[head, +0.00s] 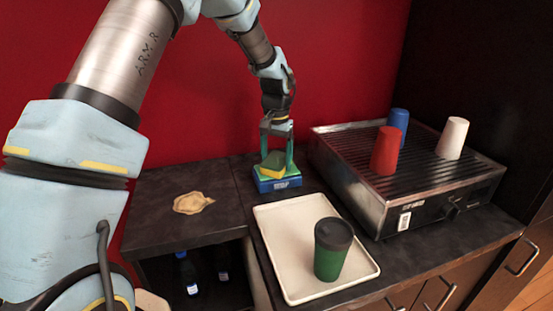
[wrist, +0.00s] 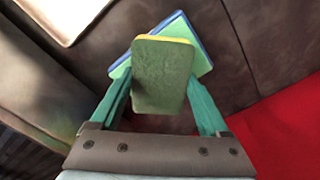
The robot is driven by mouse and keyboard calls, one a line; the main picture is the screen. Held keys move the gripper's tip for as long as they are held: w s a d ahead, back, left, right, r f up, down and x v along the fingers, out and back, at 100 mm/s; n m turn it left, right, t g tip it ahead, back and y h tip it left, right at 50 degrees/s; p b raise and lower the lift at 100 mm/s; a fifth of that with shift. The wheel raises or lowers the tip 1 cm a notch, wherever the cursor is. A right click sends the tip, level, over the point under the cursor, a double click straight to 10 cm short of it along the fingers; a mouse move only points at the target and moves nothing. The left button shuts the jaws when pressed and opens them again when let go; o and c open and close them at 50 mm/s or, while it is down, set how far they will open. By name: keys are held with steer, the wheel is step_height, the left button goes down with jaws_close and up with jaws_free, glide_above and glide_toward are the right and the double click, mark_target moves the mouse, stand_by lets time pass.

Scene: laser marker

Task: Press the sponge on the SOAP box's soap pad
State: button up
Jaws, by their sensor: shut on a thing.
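My gripper (head: 277,155) is shut on the sponge (head: 272,162), a yellow and green block. The sponge also shows between the two teal fingers in the wrist view (wrist: 162,75). The blue SOAP box (head: 278,184), with a green pad (head: 294,171) on top, sits on the dark counter against the red wall. The sponge is over the box and covers much of the pad. In the wrist view, parts of the pad and the box's blue edge (wrist: 190,28) show around the sponge. I cannot tell whether the sponge touches the pad.
A white tray (head: 268,222) with a green lidded cup (head: 332,250) stands in front of the box. A metal grill (head: 375,200) with red, blue and white cups is at the right. A tan splotch (head: 193,203) lies on the counter at the left. Bottles stand on a lower shelf.

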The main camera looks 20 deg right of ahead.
mark_target(276, 160)
steer(key=shift+f, duration=0.45)
stand_by(0.3)
steer(key=shift+r, duration=0.1)
stand_by(0.5)
steer(key=shift+r+p, duration=2.2)
steer(key=shift+r, duration=1.3)
steer(key=shift+f, duration=0.1)
